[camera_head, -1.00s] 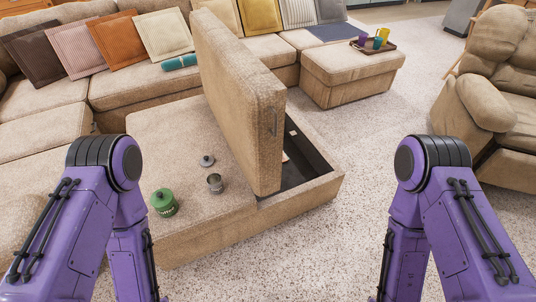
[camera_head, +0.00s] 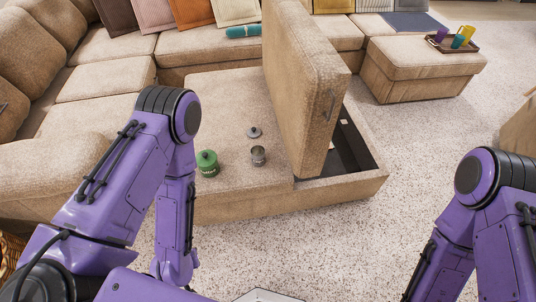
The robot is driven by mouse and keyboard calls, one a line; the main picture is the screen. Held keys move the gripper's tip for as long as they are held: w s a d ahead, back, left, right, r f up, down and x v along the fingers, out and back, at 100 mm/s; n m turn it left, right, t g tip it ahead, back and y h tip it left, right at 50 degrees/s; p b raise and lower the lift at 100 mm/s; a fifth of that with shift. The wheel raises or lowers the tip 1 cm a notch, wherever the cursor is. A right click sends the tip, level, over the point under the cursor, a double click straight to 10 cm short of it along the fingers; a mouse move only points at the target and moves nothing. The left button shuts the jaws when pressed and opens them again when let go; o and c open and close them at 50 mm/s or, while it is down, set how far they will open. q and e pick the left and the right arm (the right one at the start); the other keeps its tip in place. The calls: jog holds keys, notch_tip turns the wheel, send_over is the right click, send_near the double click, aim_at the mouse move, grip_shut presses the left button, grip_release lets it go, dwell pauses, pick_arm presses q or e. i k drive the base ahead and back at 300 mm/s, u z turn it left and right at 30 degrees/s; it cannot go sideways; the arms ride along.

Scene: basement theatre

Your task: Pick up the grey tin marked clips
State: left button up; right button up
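A small grey metal tin (camera_head: 258,155) stands upright on the beige storage ottoman (camera_head: 222,95), on its flat part left of the raised lid. It looks open at the top; I cannot read any marking on it. A grey round lid (camera_head: 254,132) lies just behind it. A green tin (camera_head: 207,163) with a knobbed lid stands to its left; its lettering is too small to read. My two purple arms show at the left and right. Both grippers are out of the picture, so their state is hidden.
The ottoman's lid (camera_head: 300,95) stands up beside an open dark compartment (camera_head: 350,145). A sofa (camera_head: 105,80) with cushions runs behind and left, with a teal roll (camera_head: 243,31) on it. A tray with cups (camera_head: 455,45) sits on another ottoman. Speckled carpet (camera_head: 330,240) is free in front.

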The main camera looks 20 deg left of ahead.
aim_at(257, 152)
jog(key=u, duration=1.75)
jog(key=i, duration=1.3)
jog(key=z, duration=2.9)
